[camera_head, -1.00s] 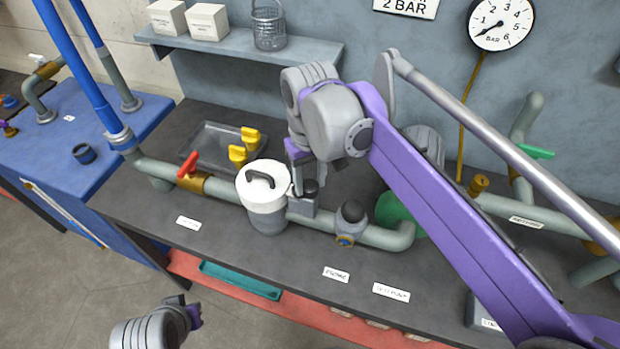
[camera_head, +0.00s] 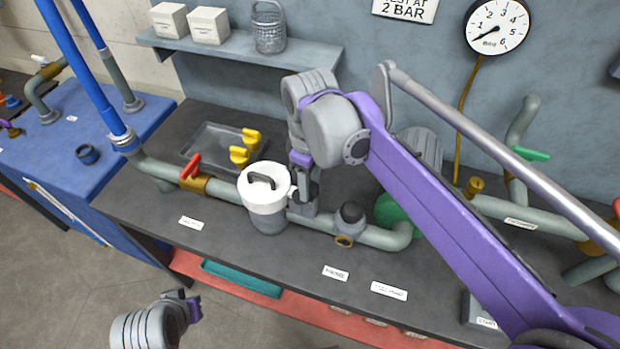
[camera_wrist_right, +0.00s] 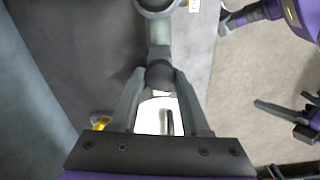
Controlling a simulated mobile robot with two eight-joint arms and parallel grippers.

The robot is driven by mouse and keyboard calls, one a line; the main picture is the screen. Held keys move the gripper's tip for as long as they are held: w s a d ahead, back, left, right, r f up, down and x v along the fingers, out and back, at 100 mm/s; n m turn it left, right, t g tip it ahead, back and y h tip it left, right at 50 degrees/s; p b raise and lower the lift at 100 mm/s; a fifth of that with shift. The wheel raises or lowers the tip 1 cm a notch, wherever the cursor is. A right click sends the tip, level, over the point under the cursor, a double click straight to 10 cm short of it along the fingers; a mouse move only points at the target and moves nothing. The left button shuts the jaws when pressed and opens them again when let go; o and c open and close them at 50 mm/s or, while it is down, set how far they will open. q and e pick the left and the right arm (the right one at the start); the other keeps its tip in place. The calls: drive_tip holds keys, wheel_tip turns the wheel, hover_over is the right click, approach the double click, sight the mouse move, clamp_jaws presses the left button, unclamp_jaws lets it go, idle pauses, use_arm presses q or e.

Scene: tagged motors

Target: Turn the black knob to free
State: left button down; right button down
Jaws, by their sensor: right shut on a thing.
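The black knob (camera_wrist_right: 160,74) sits on a grey fitting in the pipe, just right of a white-lidded canister (camera_head: 263,190). My right gripper (camera_head: 304,192) points down at it from above. In the right wrist view my right gripper (camera_wrist_right: 160,82) has its two fingers closed on either side of the knob. In the head view the fingers hide most of the knob, and its turn position cannot be read. My left gripper (camera_head: 193,308) hangs low at the front left, away from the bench, and its opening cannot be made out.
A second dark-topped valve (camera_head: 350,214) stands close to the right on the same pipe. A red lever (camera_head: 190,167) and yellow handles (camera_head: 245,147) in a tray lie to the left. The pressure gauge (camera_head: 497,27) hangs on the wall. The bench front is clear except for labels.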

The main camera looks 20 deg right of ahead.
drive_tip(key=n, duration=0.4)
drive_tip(key=shift+n+p, duration=0.3)
drive_tip(key=shift+p, duration=0.1)
drive_tip(key=shift+n, duration=2)
drive_tip(key=shift+c, duration=1.9)
unclamp_jaws()
drive_tip(key=shift+r, duration=0.1)
wheel_tip(320, 180, up, 11)
drive_tip(key=p, duration=0.1)
